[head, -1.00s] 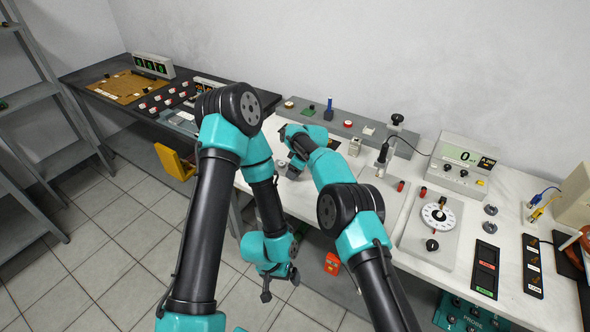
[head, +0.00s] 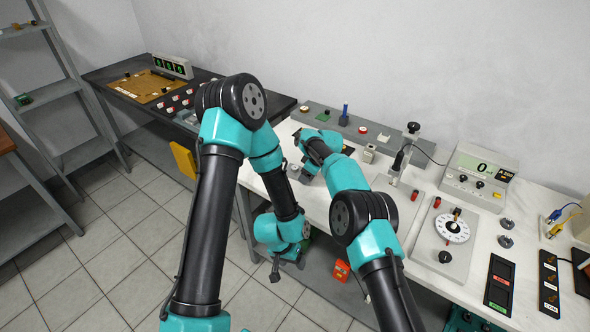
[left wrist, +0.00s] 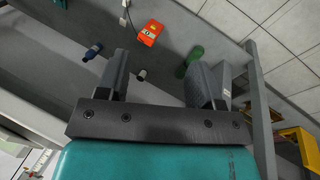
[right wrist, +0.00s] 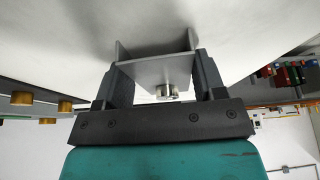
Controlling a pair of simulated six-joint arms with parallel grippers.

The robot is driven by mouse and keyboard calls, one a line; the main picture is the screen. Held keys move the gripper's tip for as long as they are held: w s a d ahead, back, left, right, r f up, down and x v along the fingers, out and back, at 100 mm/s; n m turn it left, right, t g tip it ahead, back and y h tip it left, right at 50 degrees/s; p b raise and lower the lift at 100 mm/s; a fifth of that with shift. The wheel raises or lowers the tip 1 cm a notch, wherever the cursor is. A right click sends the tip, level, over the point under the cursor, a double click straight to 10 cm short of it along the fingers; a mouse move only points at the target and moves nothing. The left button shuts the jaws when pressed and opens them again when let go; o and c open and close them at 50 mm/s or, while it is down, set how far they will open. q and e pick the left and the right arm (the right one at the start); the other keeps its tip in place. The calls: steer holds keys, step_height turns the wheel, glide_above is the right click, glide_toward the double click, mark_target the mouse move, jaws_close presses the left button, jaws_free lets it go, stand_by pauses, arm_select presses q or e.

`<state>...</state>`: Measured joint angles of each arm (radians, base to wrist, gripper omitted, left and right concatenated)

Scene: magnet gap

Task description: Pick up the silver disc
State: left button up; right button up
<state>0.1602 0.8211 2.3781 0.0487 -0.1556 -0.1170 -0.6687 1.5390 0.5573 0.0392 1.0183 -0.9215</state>
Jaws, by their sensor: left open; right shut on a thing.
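My right gripper (right wrist: 160,85) is shut on a grey metal bracket (right wrist: 160,72) with upright side plates. A small silver disc (right wrist: 167,90) shows against the near face of the bracket, between the fingers and apart from both. I cannot tell whether it is fixed there. In the head view my right gripper (head: 308,174) is low at the white bench (head: 395,228), left of its middle, and the disc cannot be made out. My left gripper (left wrist: 165,88) is open and empty. In the head view it (head: 281,268) hangs below the bench's front edge.
A red box (head: 341,270) sits under the bench; the left wrist view also shows a green bottle (left wrist: 194,58) and a blue bottle (left wrist: 92,51). A dial panel (head: 445,245) and a meter box (head: 480,178) stand right of my right arm. A grey strip (head: 395,135) runs behind.

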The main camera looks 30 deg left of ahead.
mark_target(295, 167)
arm_select(q)
steer(key=w+a+r+m, duration=0.1)
steer(key=w+a+r, duration=0.2)
steer(key=w+r, duration=0.2)
steer(key=w+a+r+m, duration=0.1)
steer(key=w+a+r, duration=0.1)
steer(key=w+r, duration=0.3)
steer(key=w+a+r+m, duration=0.2)
steer(key=w+a+r, duration=0.1)
steer(key=w+r, duration=0.3)
steer(key=shift+a+r+t+h, duration=0.15)
steer(key=shift+a+t+h, duration=0.15)
steer(key=shift+t+h, duration=0.1)
steer(key=w+a+r+m+g, duration=0.1)
steer(key=w+a+r+m, duration=0.3)
steer(key=w+m, duration=0.2)
steer(key=w+a+r+m+g+y, duration=0.1)
steer(key=w+a+r+m, duration=0.3)
steer(key=w+m, duration=0.3)
steer(key=a+m, duration=0.1)
steer(key=m, duration=0.2)
steer(key=shift+w+a+r+m+y, duration=0.15)
steer(key=shift+a+r+m+y, duration=0.05)
steer(key=shift+a+m+y, duration=0.1)
